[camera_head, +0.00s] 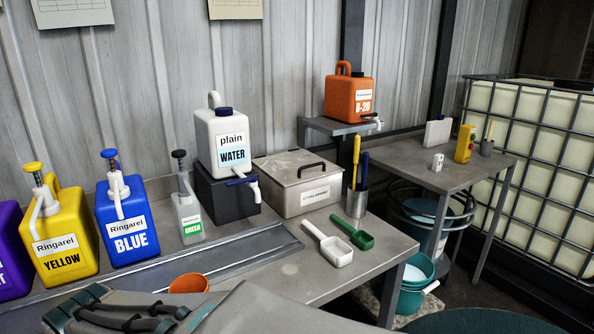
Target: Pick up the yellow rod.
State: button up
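A yellow rod (356,160) stands nearly upright in a metal cup (356,205) near the right end of the front bench. A blue rod (364,170) stands beside it in the same cup. The lower ends of both rods are hidden inside the cup. Grey parts of my own arm or body fill the bottom edge of the view, well to the left of and nearer than the cup. No gripper fingers can be made out there.
A white scoop (332,245) and a green scoop (352,232) lie just in front of the cup. A lidded metal box (290,180) stands to its left. Yellow (62,240) and blue (127,225) pump canisters stand at left. A second table (440,175) is behind right.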

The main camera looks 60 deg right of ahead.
aim_at(358, 137)
jog(key=z, duration=4.25)
jog(key=i, duration=1.95)
jog(key=u, duration=2.85)
